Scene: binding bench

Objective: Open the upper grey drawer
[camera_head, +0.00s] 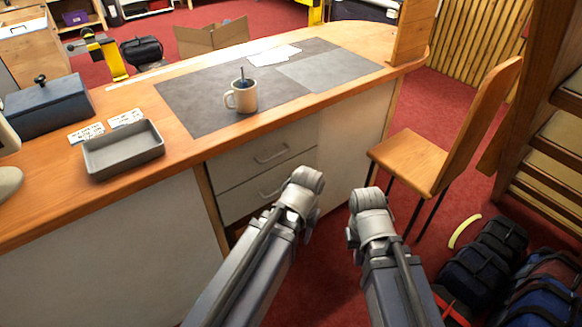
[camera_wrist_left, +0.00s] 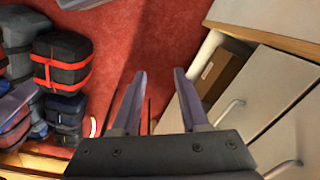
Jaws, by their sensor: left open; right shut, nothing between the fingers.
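The upper grey drawer (camera_head: 262,156) is in the bench front in the head view, closed, with a bar handle (camera_head: 272,154). The lower drawer (camera_head: 266,190) is directly below it, also closed. In the left wrist view, the upper drawer's handle (camera_wrist_left: 283,169) is at the lower right and the lower drawer's handle (camera_wrist_left: 229,110) is above it. My left gripper (camera_wrist_left: 160,80) is open and empty, pointing toward the floor beside the drawers, apart from both handles. In the head view my left arm covers it. My right arm (camera_head: 385,260) is right of the drawers; its shut, empty gripper is largely hidden.
A mug (camera_head: 241,96) stands on the dark mat (camera_head: 190,100), and a grey tray (camera_head: 124,152) is left of it on the bench. A wooden chair (camera_head: 420,160) stands right of the drawers. Bags (camera_head: 490,265) lie on the floor at lower right.

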